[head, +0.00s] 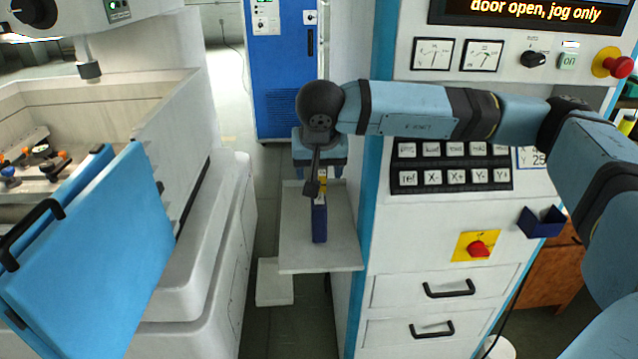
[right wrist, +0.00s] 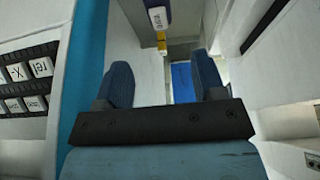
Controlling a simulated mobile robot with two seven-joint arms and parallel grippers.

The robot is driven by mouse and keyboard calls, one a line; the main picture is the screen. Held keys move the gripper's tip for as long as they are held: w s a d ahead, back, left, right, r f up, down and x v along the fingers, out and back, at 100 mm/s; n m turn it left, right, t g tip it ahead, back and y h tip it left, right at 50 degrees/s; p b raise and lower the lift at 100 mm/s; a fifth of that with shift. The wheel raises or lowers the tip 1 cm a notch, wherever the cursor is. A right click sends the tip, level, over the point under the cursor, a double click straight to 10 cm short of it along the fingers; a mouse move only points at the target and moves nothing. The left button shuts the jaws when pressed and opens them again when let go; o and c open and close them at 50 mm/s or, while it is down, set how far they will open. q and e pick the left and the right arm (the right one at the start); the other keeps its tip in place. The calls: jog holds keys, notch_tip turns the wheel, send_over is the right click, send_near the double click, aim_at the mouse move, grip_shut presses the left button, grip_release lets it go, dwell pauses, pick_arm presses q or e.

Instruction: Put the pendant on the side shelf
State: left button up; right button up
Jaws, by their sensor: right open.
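The pendant (head: 319,224) is a slim dark blue body with a white part and a yellow end. It appears to rest on the pale side shelf (head: 343,257), which juts from the left side of the control cabinet. In the right wrist view the pendant (right wrist: 158,18) shows at the top edge, beyond the fingers and partly cut off. My right gripper (head: 320,170) is just behind the pendant's yellow end in the head view, partly covered by its own wrist. Its two blue fingers (right wrist: 162,80) are apart with nothing between them. My left gripper is out of view.
The control cabinet (head: 410,245) with keys and drawers stands right of the shelf. A dark blue holder (head: 543,222) on its front looks empty. The erosion machine (head: 215,230) with an open blue door (head: 95,260) stands left. A narrow floor gap separates the machine from the shelf.

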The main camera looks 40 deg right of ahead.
jog(key=s+a+f+m+g+y, duration=0.15)
jog(key=s+a+f+y, duration=0.25)
jog(key=a, duration=0.5)
jog(key=s+a+f+m+g+y, duration=0.1)
jog(key=s+a+f+g+y, duration=0.3)
jog(key=a, duration=0.6)
jog(key=s+a+r+m+y, duration=0.1)
jog(key=s+a+m+y, duration=0.1)
jog(key=a+m+y, duration=0.45)
jog(key=s+a+m+y, duration=0.3)
jog(key=a+m+y, duration=0.3)
jog(key=m+y, duration=0.1)
jog(key=w+d+f+m+t+h, duration=0.2)
jog(key=d+f+m+t+h, duration=0.3)
jog(key=m+t, duration=0.75)
jog(key=w+d+f+m+t+h, duration=0.1)
jog(key=d+f+m+t+h, duration=0.4)
jog(key=m, duration=1.5)
jog(key=s+d+f+m+g+h, duration=0.3)
jog(key=s+f+m, duration=0.4)
jog(key=f, duration=0.4)
jog(key=s+d+f+m+g+h, duration=0.25)
jog(key=s+f+m, duration=0.45)
jog(key=f, duration=0.4)
notch_tip(320, 180, up, 10)
jog(key=d+p, duration=0.1)
jog(key=p, duration=1)
jog(key=shift+w, duration=0.15)
